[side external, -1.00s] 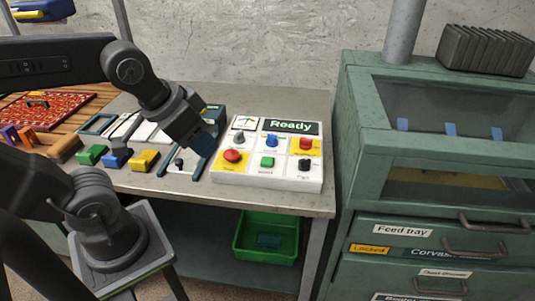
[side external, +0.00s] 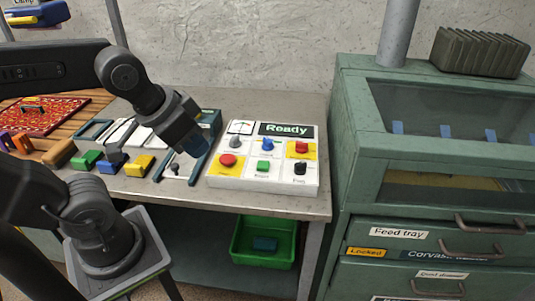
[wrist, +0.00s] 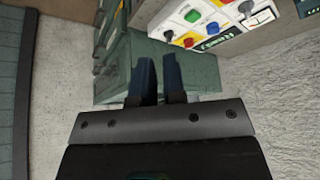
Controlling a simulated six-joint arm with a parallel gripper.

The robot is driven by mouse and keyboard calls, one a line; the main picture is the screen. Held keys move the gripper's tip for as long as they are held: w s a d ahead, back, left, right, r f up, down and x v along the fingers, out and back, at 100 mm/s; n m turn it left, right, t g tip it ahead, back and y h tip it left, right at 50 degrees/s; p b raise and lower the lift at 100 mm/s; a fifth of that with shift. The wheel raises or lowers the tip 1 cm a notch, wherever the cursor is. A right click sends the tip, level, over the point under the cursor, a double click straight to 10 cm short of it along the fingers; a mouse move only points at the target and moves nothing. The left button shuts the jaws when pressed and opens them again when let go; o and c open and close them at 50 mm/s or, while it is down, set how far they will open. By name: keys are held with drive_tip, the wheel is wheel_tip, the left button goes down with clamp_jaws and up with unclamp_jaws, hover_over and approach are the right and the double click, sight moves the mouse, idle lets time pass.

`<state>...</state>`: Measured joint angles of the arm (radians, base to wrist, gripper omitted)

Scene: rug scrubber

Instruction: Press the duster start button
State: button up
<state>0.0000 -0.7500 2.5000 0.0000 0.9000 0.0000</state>
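A white control panel (side external: 212,181) lies on the right part of the table. The small labels are too small to read, so I cannot tell which control is the duster start. My gripper (side external: 195,145) hangs just left of the panel, above the table, apart from the buttons. In the wrist view my gripper's two dark blue fingers (wrist: 159,60) have a narrow empty gap between them; the panel's green button (wrist: 192,15) shows at upper right.
Green (side external: 84,160), blue (side external: 108,166) and yellow (side external: 139,165) blocks sit left of my gripper. A red patterned rug (side external: 45,114) lies at far left. A green cabinet (side external: 350,165) stands right of the table. A green bin (side external: 240,252) is underneath.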

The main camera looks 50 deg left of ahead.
clamp_jaws()
drive_tip(key=shift+a, duration=0.1)
idle(1.2)
drive_tip(key=m+t+h, duration=0.1)
drive_tip(key=m+t, duration=0.3)
drive_tip(key=m, duration=0.6)
hover_over(263, 165)
wheel_tip(263, 165, down, 6)
drive_tip(key=shift+f+m+g, duration=0.3)
drive_tip(key=shift+f+m, duration=0.1)
drive_tip(key=shift+f, duration=0.15)
drive_tip(key=shift+f, duration=0.1)
drive_tip(key=shift+f, duration=4.3)
